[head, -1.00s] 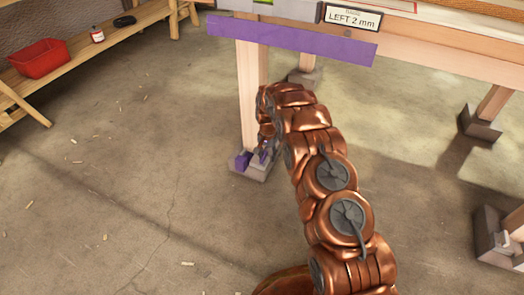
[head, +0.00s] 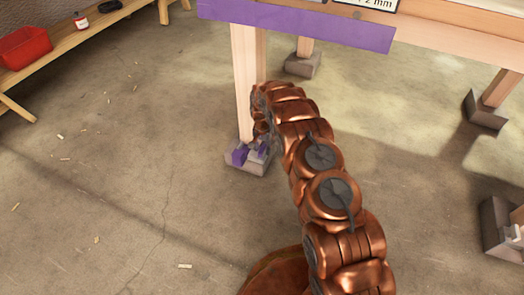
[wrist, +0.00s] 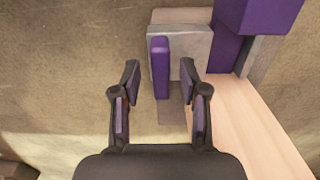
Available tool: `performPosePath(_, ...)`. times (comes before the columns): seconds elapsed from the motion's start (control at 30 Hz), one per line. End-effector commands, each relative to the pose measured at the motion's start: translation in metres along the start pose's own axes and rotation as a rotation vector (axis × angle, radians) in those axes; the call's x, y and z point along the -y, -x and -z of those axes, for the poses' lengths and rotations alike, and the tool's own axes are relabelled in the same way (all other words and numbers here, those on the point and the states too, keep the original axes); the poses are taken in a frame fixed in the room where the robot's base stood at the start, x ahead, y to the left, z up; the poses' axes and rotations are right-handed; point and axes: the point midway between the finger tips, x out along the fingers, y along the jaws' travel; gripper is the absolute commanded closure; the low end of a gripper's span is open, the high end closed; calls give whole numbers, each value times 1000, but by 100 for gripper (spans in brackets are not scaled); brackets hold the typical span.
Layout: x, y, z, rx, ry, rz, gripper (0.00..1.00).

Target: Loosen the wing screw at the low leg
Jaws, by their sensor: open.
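The low leg (head: 243,80) is a pale wooden post standing in a grey foot block (head: 245,168) with purple parts. In the wrist view the wing screw (wrist: 161,78) shows as a narrow upright purple piece in front of the grey foot (wrist: 180,16). My gripper (wrist: 159,73) is open, with one dark, purple-padded finger on each side of the purple wing. Gaps show on both sides, so neither finger touches it. In the head view my copper arm reaches down to the foot and largely hides the gripper. The wooden leg (wrist: 245,125) also shows in the wrist view.
A purple board (head: 295,24) runs along the table edge above the leg. A larger purple block (wrist: 262,14) stands at the upper right in the wrist view. A low bench with a red bin (head: 24,46) is at the left. Open floor lies between.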

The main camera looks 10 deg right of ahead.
Motion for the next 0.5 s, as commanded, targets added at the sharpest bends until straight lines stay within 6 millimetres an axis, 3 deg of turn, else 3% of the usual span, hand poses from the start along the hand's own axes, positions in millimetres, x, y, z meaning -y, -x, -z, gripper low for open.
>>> performPosePath(0.33, 2, -7, 0, -2, 2, 1, 56)
performPosePath(0.5, 1, -7, 0, -1, 2, 1, 74)
